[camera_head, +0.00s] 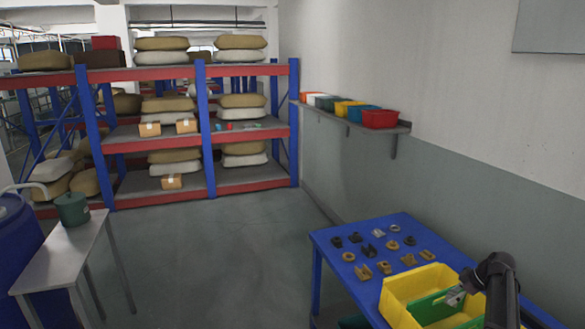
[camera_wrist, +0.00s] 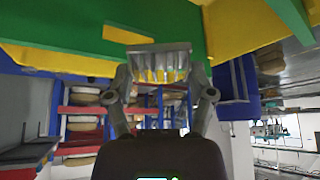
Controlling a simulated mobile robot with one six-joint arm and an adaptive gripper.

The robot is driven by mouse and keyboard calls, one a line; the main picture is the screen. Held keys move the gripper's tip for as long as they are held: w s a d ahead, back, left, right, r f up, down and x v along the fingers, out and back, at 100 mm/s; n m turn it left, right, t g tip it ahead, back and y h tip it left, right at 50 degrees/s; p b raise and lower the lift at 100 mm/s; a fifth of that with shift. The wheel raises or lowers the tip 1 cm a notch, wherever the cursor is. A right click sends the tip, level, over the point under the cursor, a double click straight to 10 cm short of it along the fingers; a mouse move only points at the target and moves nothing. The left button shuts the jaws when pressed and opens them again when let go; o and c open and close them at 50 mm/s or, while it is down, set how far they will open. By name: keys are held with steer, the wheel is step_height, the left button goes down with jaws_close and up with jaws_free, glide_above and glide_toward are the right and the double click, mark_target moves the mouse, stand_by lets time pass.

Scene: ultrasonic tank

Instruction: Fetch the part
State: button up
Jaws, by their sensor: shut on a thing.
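My gripper (camera_head: 458,296) is over the yellow bin (camera_head: 402,290) on the blue table, at the lower right of the head view. In the wrist view my gripper (camera_wrist: 160,78) is shut on a grey metal part (camera_wrist: 159,62) with a row of slots or teeth along it; yellow shows through the gaps. The bin has a green panel (camera_head: 428,309) inside it, close beside my gripper. Yellow and green surfaces fill the top of the wrist view. I cannot tell whether the held part touches the bin or panel.
Several small dark, grey and brown parts (camera_head: 368,250) lie in rows on the blue table (camera_head: 325,237). A wall shelf (camera_head: 400,129) holds coloured bins. A side table (camera_head: 60,260) with a green pot (camera_head: 72,210) stands left. The middle floor is clear.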

steer(key=shift+f, duration=0.1)
steer(key=o, duration=1.1)
